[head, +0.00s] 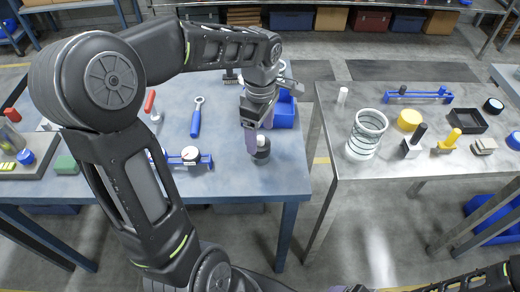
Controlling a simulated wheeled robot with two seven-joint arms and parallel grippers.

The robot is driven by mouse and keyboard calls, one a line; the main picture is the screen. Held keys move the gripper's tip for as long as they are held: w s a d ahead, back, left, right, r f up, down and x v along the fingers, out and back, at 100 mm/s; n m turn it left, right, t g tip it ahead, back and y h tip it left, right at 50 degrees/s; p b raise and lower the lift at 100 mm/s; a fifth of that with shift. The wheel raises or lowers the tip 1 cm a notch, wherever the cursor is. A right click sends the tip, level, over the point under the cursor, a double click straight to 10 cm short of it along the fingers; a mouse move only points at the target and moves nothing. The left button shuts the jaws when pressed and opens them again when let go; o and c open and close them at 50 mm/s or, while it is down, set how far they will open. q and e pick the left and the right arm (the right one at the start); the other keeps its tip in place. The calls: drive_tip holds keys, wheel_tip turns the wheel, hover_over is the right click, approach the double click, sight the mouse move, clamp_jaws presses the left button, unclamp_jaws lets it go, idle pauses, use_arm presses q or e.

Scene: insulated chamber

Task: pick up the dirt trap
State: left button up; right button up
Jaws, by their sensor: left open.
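My left gripper (255,138) points down over the front right part of the blue table (225,178). It is open, with a finger beside a small dark jar-like piece (262,155) that has a pale top. This piece may be the dirt trap, but I cannot tell for sure. The gripper partly covers it, and I cannot tell whether they touch. My right gripper is out of view; only part of my right arm shows at the bottom right.
A blue bin (284,112) stands just behind the gripper. A blue-handled wrench (196,118) and a blue holder with a round gauge (190,154) lie to the left. The grey table (345,95) on the right holds a ringed clear cylinder (366,135) and several small parts. A gap separates the tables.

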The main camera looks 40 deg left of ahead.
sight(260, 147)
use_arm(q)
drive_tip(key=shift+f, duration=0.5)
wheel_tip(260, 147, down, 5)
drive_tip(key=shift+f+p, duration=0.1)
drive_tip(key=shift+p, duration=0.55)
drive_tip(key=shift+c, duration=0.6)
drive_tip(key=c, duration=1.4)
wheel_tip(260, 147, up, 10)
drive_tip(key=shift+r+b, duration=0.1)
drive_tip(key=shift+b, duration=0.5)
